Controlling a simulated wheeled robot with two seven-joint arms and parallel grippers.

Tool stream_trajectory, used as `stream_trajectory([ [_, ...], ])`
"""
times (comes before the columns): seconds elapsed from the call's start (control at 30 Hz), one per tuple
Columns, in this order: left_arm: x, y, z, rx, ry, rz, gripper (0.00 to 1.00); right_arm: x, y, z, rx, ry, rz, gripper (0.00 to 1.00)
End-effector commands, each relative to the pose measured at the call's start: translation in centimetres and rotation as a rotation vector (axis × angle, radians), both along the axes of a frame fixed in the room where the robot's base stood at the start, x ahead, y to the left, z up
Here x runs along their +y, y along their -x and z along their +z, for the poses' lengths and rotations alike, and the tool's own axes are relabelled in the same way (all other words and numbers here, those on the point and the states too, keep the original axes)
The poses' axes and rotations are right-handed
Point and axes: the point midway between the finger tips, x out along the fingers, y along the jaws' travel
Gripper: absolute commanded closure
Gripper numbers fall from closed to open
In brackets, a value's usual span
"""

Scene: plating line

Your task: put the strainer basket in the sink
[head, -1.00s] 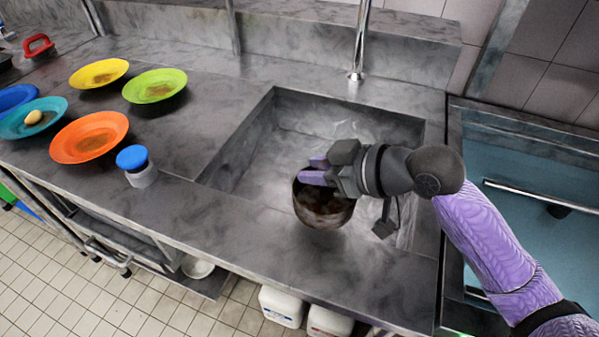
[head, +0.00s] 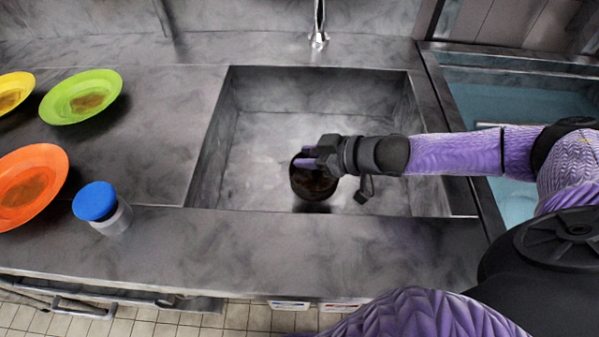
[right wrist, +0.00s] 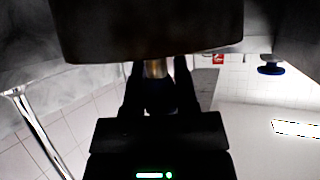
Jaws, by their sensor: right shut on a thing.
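The strainer basket (head: 313,184) is a dark, round, brownish bowl shape in the head view. My right gripper (head: 308,158) is shut on its rim and holds it over the front part of the sink (head: 258,165), inside the opening as seen from above. A dark shadow shows just below the basket; whether it touches the sink floor I cannot tell. In the right wrist view the basket (right wrist: 150,30) fills the top middle as a dark shape beyond the fingers. My left gripper is not in view.
A jar with a blue lid (head: 96,202) stands on the counter left of the sink. Orange (head: 58,168), green (head: 108,82) and yellow (head: 28,82) plates lie further left. A tap (head: 318,38) rises behind the sink. A blue-floored basin (head: 515,205) is at right.

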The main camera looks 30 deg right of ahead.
Motion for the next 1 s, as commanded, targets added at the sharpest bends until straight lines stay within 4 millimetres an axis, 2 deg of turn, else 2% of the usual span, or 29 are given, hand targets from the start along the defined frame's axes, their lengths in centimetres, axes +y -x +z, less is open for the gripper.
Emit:
stream_trajectory([
  [0.03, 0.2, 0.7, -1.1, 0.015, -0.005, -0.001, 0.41, 0.0, 0.0, -1.8, 0.005, -0.001, -0.001, 1.00],
  [0.17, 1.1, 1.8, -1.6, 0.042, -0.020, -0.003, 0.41, 0.0, 0.0, -3.3, 0.001, -0.002, 0.000, 1.00],
  [0.33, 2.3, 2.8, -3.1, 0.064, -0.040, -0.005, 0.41, 0.1, 0.0, -6.4, 0.003, -0.002, -0.001, 1.00],
  [0.67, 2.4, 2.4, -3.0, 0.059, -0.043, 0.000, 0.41, 0.1, 0.0, -6.5, -0.001, -0.001, 0.000, 1.00],
  [0.7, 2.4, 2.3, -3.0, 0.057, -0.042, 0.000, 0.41, 0.1, 0.0, -6.4, -0.001, -0.001, 0.000, 0.57],
  [0.83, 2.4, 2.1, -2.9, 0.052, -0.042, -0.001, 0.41, 0.1, 0.0, -6.4, -0.001, -0.001, 0.000, 0.29],
  [1.0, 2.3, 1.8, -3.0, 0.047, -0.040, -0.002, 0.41, 0.1, 0.0, -6.4, -0.001, -0.001, 0.000, 0.28],
])
